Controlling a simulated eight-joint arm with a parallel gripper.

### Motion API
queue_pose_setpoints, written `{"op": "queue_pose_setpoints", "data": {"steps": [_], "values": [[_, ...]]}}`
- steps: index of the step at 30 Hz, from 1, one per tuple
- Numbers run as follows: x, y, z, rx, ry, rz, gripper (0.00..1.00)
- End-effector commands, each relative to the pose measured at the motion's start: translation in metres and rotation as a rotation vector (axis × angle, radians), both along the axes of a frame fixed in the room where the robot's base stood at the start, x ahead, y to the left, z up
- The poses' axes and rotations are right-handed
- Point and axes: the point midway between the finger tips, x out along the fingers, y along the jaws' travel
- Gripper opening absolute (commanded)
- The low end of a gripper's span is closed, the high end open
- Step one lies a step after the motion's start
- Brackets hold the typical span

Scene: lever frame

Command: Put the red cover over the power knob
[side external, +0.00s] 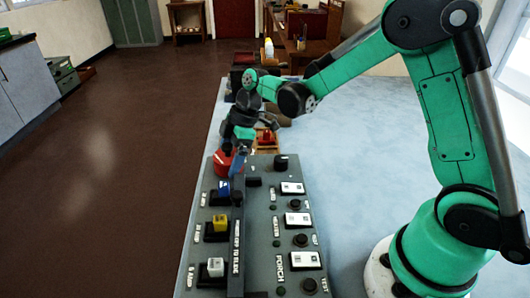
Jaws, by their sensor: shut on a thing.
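My gripper (234,150) points down at the far left end of the grey control panel (255,218). It is shut on a red piece (222,161), which looks like the red cover, at the panel's far left corner. The fingers hide part of it, and I cannot tell whether it touches the panel. A black knob (281,162) stands uncovered at the panel's far right. The labels there are too small to read, so I cannot tell which knob is the power knob.
Blue (223,188), yellow (220,223) and white (215,267) levers line the panel's left side. A dark raised bar (237,240) runs along its middle. A small wooden tray (263,151) with another red piece (267,136) lies behind. The tabletop (350,165) to the right is clear.

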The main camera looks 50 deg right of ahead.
Motion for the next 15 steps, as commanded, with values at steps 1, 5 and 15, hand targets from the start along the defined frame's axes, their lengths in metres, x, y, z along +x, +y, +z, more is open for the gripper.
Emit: {"op": "queue_pose_setpoints", "data": {"steps": [1, 5, 15], "values": [[0.0, 0.0, -0.0011, 0.0, 0.0, 0.0, 0.35], [-0.0001, 0.0, -0.0023, 0.0, 0.0, 0.0, 0.35], [-0.0001, 0.0, -0.0021, 0.0, 0.0, 0.0, 1.0]]}}
